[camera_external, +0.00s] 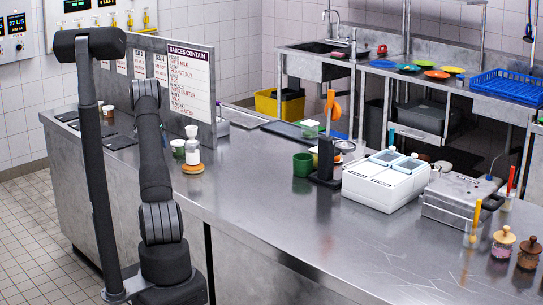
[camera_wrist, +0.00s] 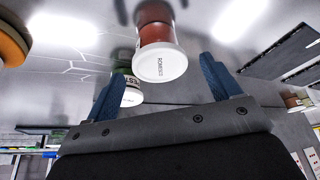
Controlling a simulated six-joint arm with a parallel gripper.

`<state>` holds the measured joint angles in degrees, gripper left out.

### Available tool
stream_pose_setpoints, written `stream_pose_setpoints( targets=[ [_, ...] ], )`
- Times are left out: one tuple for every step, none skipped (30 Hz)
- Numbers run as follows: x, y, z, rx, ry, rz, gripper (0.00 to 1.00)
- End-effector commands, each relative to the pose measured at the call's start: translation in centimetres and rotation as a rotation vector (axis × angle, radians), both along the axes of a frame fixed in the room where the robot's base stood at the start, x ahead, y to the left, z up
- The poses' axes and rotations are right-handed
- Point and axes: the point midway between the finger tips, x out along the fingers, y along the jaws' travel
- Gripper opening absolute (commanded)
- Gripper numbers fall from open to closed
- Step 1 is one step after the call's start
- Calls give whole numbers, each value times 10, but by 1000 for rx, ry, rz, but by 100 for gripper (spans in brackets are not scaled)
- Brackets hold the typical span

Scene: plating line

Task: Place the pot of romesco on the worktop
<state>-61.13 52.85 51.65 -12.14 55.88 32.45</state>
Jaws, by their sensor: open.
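The pot of romesco (camera_wrist: 155,32), with red-brown contents and a white end marked ROMESCO (camera_wrist: 161,62), shows in the wrist view. My gripper (camera_wrist: 160,74) is open, with one blue finger on each side of the pot's line and gaps between fingers and pot. Whether the pot is between the fingertips or beyond them is unclear. A second pot with a green label and white end (camera_wrist: 131,97) is just left of it, partly hidden by the left finger. In the external view I cannot make out my gripper or the romesco pot.
The steel worktop (camera_external: 290,230) has a wide clear front area. A sauce board (camera_external: 185,80) stands behind. A white two-lid unit (camera_external: 385,182) and a metal appliance (camera_external: 455,200) are right.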

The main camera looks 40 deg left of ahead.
Motion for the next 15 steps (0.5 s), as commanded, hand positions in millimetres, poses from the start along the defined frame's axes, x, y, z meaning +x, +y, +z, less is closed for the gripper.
stream_pose_setpoints(
  targets=[
    [-4, -2, 13, 2, -1, 0, 82],
    [-6, -3, 19, 3, -1, 1, 82],
    [-9, -5, 28, 4, -2, 1, 82],
    [-12, -7, 34, 3, -1, 1, 82],
    [-14, -8, 40, 3, -1, 1, 82],
    [-16, -10, 47, 2, -1, 0, 82],
    [-18, -11, 53, 2, -1, 0, 82],
    [-20, -13, 58, 2, -1, 0, 82],
    [-22, -14, 63, 1, -1, 0, 82],
    [-23, -15, 68, 1, -1, 0, 82],
    [-24, -16, 72, 1, 0, 0, 82],
    [-26, -17, 76, 1, -1, 0, 82],
    [-27, -18, 78, 0, 0, 0, 82],
    [-28, -19, 80, -1, 0, 0, 82],
    [-28, -19, 83, -1, 0, 0, 82]
  ],
)
